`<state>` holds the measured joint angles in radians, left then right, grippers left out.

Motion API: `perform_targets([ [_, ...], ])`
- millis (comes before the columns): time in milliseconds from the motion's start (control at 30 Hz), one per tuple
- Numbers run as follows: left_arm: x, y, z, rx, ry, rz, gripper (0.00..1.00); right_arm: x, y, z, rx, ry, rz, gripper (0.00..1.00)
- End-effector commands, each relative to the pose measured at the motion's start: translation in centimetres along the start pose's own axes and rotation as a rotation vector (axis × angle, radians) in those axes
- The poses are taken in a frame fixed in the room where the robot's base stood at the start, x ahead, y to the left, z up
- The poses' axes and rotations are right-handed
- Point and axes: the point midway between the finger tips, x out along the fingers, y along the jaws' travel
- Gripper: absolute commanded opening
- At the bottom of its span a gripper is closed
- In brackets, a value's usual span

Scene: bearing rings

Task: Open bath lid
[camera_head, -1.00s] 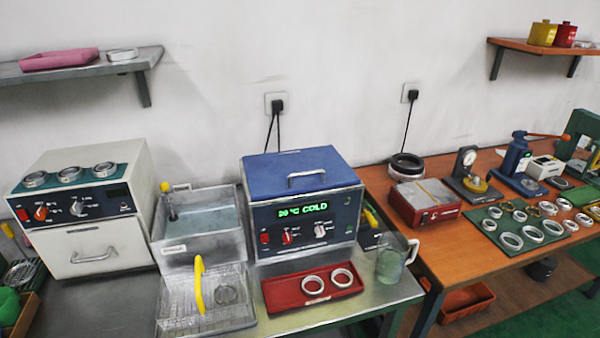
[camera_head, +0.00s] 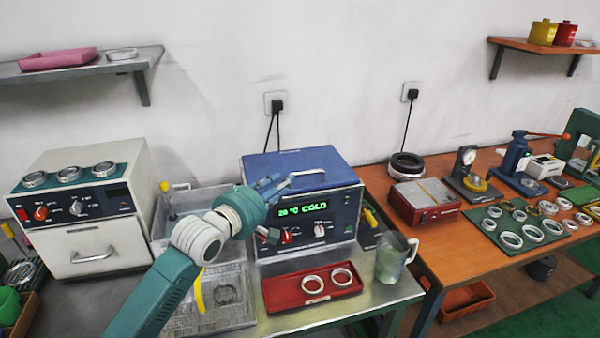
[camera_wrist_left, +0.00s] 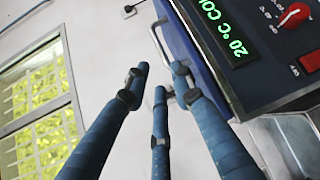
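The bath (camera_head: 335,235) is a dark blue box with a green display reading 20 °C COLD, a red switch and knobs. Its blue lid (camera_head: 320,157) lies closed on top, with a metal handle (camera_head: 308,174) at the front. My left gripper (camera_head: 277,207) is in front of the bath's upper left, just left of the handle, partly covering the panel. In the left wrist view its blue fingers (camera_wrist_left: 160,85) are spread apart, with the handle (camera_wrist_left: 158,45) close beyond the tips. I see no clear contact. My right gripper is not in view.
A red tray (camera_head: 292,290) with two rings lies in front of the bath. A glass jug (camera_head: 393,258) stands to its right. A metal tank (camera_head: 176,210) and wire basket (camera_head: 185,318) are left, partly behind my arm. A white oven (camera_head: 90,215) stands further left.

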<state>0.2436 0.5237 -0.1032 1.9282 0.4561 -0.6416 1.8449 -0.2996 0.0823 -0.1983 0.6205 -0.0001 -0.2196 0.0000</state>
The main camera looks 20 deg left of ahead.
Motion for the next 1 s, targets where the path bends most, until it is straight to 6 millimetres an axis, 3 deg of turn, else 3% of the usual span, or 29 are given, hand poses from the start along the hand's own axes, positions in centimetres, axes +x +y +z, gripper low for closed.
perform_targets([
  [500, 8.7, 0.0, 0.0, 0.002, 0.001, -0.003, 0.24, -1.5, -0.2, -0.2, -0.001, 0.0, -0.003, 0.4],
  [700, 9.9, -0.2, 0.0, 0.004, 0.001, -0.004, 0.24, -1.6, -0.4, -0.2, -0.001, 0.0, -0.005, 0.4],
  [1000, 10.1, -0.2, 0.0, 0.004, 0.001, -0.004, 0.22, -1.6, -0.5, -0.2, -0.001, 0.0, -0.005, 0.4],
])
